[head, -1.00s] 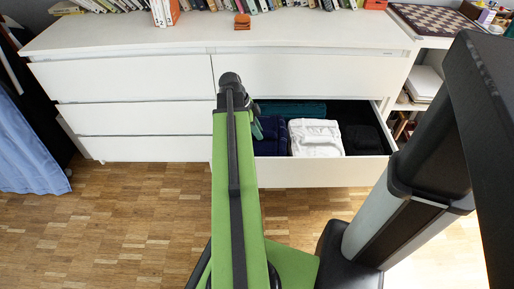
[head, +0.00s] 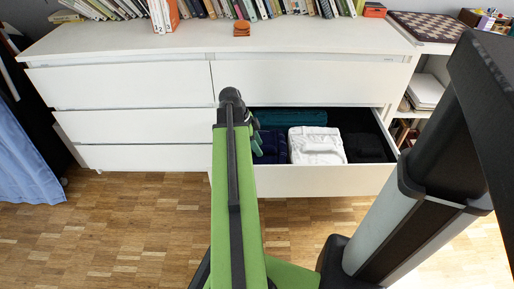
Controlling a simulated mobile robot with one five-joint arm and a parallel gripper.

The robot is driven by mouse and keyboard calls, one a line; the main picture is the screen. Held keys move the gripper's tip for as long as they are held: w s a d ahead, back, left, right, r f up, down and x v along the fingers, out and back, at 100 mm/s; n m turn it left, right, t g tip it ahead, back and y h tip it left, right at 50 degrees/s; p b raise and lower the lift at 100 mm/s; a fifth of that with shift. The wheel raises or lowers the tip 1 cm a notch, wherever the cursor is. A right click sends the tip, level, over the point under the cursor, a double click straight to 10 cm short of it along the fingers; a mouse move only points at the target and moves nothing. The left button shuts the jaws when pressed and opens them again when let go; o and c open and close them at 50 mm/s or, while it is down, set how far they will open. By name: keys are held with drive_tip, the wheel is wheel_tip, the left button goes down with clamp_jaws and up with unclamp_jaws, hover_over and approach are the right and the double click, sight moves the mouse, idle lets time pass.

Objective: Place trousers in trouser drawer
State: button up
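An open drawer (head: 322,181) in the right half of the white dresser holds folded clothes. White folded trousers (head: 316,146) lie in its middle. Dark blue folded trousers (head: 270,149) lie to their left, partly hidden by my arm. A teal folded garment (head: 291,118) lies at the back, and a black folded item (head: 366,146) lies at the right. My green arm reaches forward to the drawer's left end. My gripper is hidden behind the arm; only a small dark green part shows beside it. I cannot see what it holds or its fingers.
Closed drawers (head: 130,88) fill the left side. A shelf with a chessboard (head: 434,26) stands at the right. The wooden floor (head: 120,225) in front is clear.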

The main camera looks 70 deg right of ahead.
drive_tip(key=shift+r, duration=0.1)
drive_tip(key=shift+r+p, duration=0.3)
drive_tip(key=shift+p, duration=0.1)
drive_tip(key=p+v, duration=1)
drive_tip(key=v, duration=0.1)
drive_tip(key=shift+r+p, duration=0.2)
drive_tip(key=shift+p, duration=0.1)
drive_tip(key=shift+w+a, duration=0.1)
drive_tip(key=shift+w, duration=0.05)
